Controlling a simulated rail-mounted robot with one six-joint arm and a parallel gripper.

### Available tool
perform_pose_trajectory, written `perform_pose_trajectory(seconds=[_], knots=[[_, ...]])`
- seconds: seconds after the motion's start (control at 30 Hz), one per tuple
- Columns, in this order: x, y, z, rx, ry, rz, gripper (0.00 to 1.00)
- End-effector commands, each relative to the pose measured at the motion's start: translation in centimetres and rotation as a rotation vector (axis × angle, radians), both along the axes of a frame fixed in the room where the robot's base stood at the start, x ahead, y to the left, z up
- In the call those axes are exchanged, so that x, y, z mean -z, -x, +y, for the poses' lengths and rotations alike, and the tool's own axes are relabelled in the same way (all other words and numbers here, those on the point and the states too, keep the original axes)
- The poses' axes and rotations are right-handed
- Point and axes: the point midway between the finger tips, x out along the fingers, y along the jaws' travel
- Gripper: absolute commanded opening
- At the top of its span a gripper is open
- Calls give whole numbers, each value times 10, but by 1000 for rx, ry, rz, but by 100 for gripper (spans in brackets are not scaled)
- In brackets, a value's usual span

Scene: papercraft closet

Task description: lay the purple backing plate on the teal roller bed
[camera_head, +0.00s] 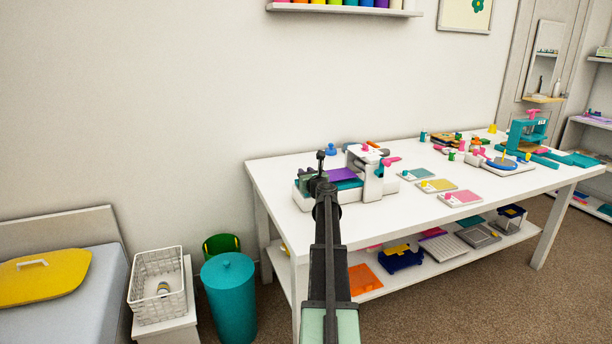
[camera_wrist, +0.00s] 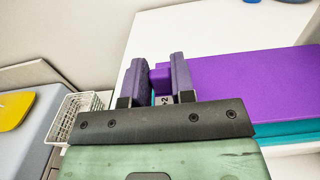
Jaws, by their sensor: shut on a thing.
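The purple backing plate (camera_head: 341,174) is at the left end of the white roller machine (camera_head: 371,182) on the table. In the wrist view the plate (camera_wrist: 255,85) spreads to the right as a flat purple slab. My gripper (camera_head: 318,180) is shut on a small purple tab at the plate's left end; in the wrist view the fingers (camera_wrist: 160,78) stand on both sides of that tab. The teal roller bed (camera_wrist: 285,131) shows as a strip along the plate's near edge. The plate lies over the bed, roughly level. I cannot tell whether it rests fully on it.
The white table (camera_head: 270,176) carries teal, yellow and pink cards (camera_head: 461,198) to the right of the machine. A teal press (camera_head: 527,133) stands at the far right. A teal bin (camera_head: 229,295) and a white basket (camera_head: 158,286) are on the left, off the table.

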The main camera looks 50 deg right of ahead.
Motion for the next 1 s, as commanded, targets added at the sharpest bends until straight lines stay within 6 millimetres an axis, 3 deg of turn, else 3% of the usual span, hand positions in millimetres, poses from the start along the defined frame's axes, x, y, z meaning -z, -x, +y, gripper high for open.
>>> perform_pose_trajectory(seconds=[0.03, 0.33, 0.37, 0.53, 0.87, 1.0], knots=[[7, 1, 2, -1, 2, 3, 0], [9, 3, 4, -2, 4, 7, 0], [10, 3, 5, -2, 4, 7, 28], [11, 4, 6, -3, 4, 7, 53], [10, 6, 7, -3, 3, 5, 53], [9, 15, 18, -8, 3, 5, 53]])
